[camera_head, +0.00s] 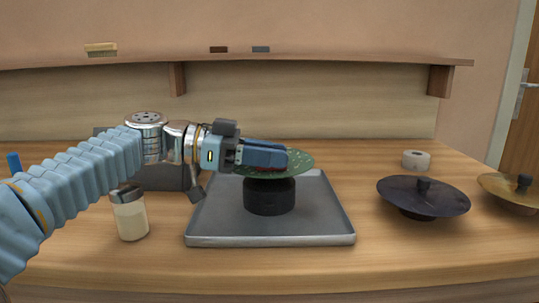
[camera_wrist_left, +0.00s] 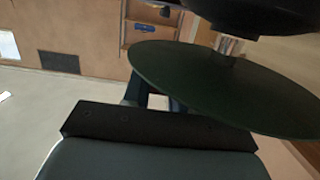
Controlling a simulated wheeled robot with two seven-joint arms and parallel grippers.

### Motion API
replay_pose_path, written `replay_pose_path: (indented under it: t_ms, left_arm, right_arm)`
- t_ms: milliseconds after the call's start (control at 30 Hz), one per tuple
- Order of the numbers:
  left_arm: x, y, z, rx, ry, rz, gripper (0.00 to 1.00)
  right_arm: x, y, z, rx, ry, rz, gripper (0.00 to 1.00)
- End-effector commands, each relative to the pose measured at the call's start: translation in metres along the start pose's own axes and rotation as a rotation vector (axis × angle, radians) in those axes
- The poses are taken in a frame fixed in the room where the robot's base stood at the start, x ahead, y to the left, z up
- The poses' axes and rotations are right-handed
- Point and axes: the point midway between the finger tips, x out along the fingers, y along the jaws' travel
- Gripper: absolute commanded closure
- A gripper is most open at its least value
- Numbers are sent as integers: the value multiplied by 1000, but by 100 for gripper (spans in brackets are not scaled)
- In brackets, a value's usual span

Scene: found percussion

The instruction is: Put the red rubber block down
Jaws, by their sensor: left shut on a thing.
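My left gripper (camera_head: 284,159) reaches in from the left, over a speckled green disc (camera_head: 302,161). I cannot tell whether the block touches the disc. The disc lies on a black round stand (camera_head: 269,196) in a grey metal tray (camera_head: 270,240). In the left wrist view the disc's dark green face (camera_wrist_left: 215,85) is close by; the block cannot be made out there. My right gripper is in neither view.
A dark disc with a knob (camera_head: 422,197) and a brass disc (camera_head: 512,190) stand to the right of the tray. A pale tape roll (camera_head: 416,160) is behind them. A cream jar (camera_head: 131,217) stands left of the tray. Bare wood lies between the tray and the dark disc.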

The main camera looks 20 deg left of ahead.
Motion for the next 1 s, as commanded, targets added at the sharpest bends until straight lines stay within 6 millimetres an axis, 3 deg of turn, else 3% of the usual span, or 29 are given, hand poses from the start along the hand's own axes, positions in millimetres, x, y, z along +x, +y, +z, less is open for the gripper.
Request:
replay_pose_path:
  t_ms: [33,200,633,933,1000]
  left_arm:
    - [0,0,2,0,0,0,72]
    - [0,0,1,0,0,0,48]
    - [-3,-1,1,-1,-1,-2,48]
    - [-80,-1,4,1,-1,-5,48]
    - [-79,0,-24,7,1,0,48]
  right_arm:
    - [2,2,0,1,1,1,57]
    - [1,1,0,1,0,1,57]
    - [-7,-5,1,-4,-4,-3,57]
    - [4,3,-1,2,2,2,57]
    - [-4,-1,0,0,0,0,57]
